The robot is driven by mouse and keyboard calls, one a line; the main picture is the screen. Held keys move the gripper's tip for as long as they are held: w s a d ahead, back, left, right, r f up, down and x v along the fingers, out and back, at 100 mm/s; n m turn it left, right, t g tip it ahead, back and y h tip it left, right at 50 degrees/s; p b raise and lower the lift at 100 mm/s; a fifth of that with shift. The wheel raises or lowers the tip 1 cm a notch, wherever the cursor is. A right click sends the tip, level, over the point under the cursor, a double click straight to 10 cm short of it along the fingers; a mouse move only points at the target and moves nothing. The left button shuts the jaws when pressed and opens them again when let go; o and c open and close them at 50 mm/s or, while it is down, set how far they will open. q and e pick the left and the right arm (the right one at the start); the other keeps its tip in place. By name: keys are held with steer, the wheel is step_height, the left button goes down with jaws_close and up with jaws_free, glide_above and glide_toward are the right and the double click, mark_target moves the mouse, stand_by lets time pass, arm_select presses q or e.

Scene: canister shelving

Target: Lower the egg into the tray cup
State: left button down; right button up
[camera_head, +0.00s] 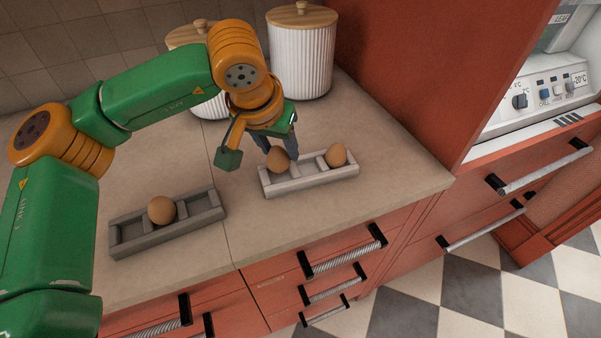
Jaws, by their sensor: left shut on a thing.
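My left gripper (279,150) points down over the left end of the right tray (311,178) and is shut on a brown egg (278,161). The held egg is at the left cup; I cannot tell whether it touches the cup floor. A second egg (336,155) sits in the right cup of the same tray. A third egg (161,210) sits in the middle of the left tray (167,234), with empty cups on either side. My right gripper is not in view.
Two white ribbed canisters with wooden lids stand behind; the right one (301,55) is fully seen, the other (203,98) is partly behind my arm. A red cabinet side (415,70) bounds the counter (395,165) on the right. Bare counter separates the trays.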

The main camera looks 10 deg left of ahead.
arm_select(q)
steer(key=shift+f+b, duration=1.05)
steer(key=shift+f, duration=0.2)
stand_by(0.3)
steer(key=shift+c, duration=1.2)
jaws_free()
